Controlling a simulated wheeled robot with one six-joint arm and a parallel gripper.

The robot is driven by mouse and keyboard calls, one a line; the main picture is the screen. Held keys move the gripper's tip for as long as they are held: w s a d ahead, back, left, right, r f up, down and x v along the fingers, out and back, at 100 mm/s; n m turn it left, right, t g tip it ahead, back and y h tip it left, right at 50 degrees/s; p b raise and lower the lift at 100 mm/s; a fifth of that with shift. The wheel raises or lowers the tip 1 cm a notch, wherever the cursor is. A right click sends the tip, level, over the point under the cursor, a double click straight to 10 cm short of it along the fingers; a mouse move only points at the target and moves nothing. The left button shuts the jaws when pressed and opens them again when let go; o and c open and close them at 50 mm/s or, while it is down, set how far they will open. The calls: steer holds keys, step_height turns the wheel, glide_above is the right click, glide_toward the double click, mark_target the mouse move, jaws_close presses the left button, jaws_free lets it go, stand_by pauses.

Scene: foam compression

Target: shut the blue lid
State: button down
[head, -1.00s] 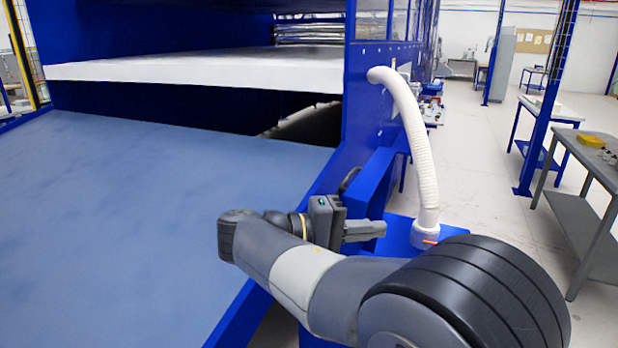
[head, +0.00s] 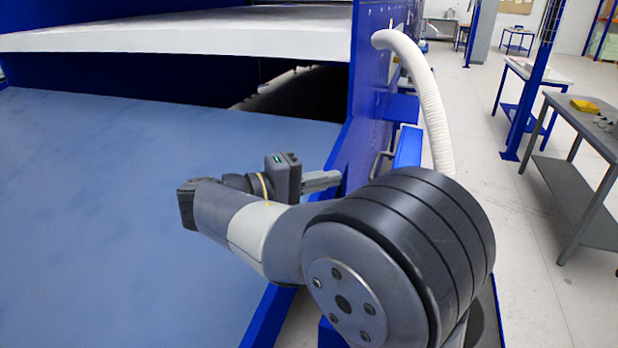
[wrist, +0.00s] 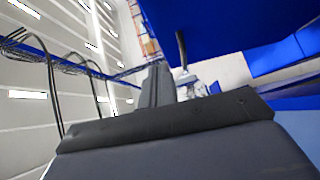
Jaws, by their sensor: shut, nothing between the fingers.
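A raised blue panel (head: 408,147), which looks like the blue lid, stands beside the machine's blue side wall, behind my arm in the head view. A thin curved grey bar (head: 377,163), perhaps its handle, shows at its left. My gripper (head: 328,180) is shut and empty, pointing right, in front of the blue wall and left of the panel. My shut fingers (wrist: 157,82) also show in the wrist view. There a large blue surface (wrist: 235,22) fills the upper right, with a dark bar (wrist: 181,48) at its edge. I cannot tell whether anything touches.
A white ribbed hose (head: 425,95) comes down from the machine's wall; my arm hides its lower end. A wide blue-grey bed (head: 90,190) lies left, below a white slab (head: 180,38). A grey table (head: 575,175) stands right. The pale floor (head: 500,215) between is clear.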

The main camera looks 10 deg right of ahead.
steer(key=s+d+p, duration=0.1)
steer(key=d, duration=0.7)
steer(key=shift+s+f+p, duration=0.2)
steer(key=shift+f+p, duration=0.1)
steer(key=shift+p, duration=0.05)
steer(key=shift+d, duration=0.15)
